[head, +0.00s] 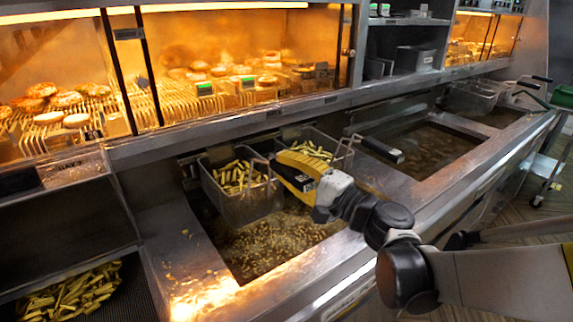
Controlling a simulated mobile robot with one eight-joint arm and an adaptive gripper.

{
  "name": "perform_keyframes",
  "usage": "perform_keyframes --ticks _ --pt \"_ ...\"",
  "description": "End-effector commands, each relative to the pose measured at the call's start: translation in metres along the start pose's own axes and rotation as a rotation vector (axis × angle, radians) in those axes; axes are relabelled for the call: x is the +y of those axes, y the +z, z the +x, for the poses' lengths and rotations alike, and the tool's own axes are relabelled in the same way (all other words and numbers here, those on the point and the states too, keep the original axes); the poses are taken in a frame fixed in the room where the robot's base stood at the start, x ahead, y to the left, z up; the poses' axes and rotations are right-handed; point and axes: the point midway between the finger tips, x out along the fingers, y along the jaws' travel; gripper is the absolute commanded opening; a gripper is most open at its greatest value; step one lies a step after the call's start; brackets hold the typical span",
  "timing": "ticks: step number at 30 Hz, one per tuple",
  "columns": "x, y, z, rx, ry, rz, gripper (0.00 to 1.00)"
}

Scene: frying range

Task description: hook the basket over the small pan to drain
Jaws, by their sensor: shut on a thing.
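A wire basket (246,208) of pale fries is at the rear left of the near fryer pan, which holds bubbling oil (275,245). The basket looks upright, with much of its wall showing above the oil. My gripper (284,172) is at the basket's right side, shut on its handle; the fingertips are partly hidden. A second basket (318,132) with fries stands just behind and to the right. A black-gripped handle (380,149) reaches right from it. Another pan (424,150) of darker oil lies to the right. I cannot tell which pan is the small one.
A heated display (190,65) with buns and patties runs above the back ledge. A bin of fries (75,290) is at lower left. More baskets (470,97) stand at the far right. A steel strip (375,178) divides the pans. A cart (548,165) stands on the floor at right.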

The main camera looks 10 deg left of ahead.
Motion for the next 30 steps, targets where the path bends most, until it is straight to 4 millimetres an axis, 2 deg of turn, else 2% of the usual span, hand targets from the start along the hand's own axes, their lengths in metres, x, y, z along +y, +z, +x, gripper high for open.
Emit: perform_keyframes --ticks 5,6,7,16,19,23,30 --pt "0.0 0.0 0.0 0.0 0.0 0.0 0.0" --pt "0.0 0.0 0.0 0.0 0.0 0.0 0.32" --pt "0.0 0.0 0.0 0.0 0.0 0.0 0.41" --pt "0.0 0.0 -0.001 0.0 0.001 0.0 0.42" --pt "0.0 -0.001 -0.007 0.002 0.001 0.0 0.42" --pt "0.0 -0.001 -0.029 0.004 0.0 -0.001 0.42" --pt "0.0 -0.002 -0.083 0.005 -0.001 0.0 0.42"
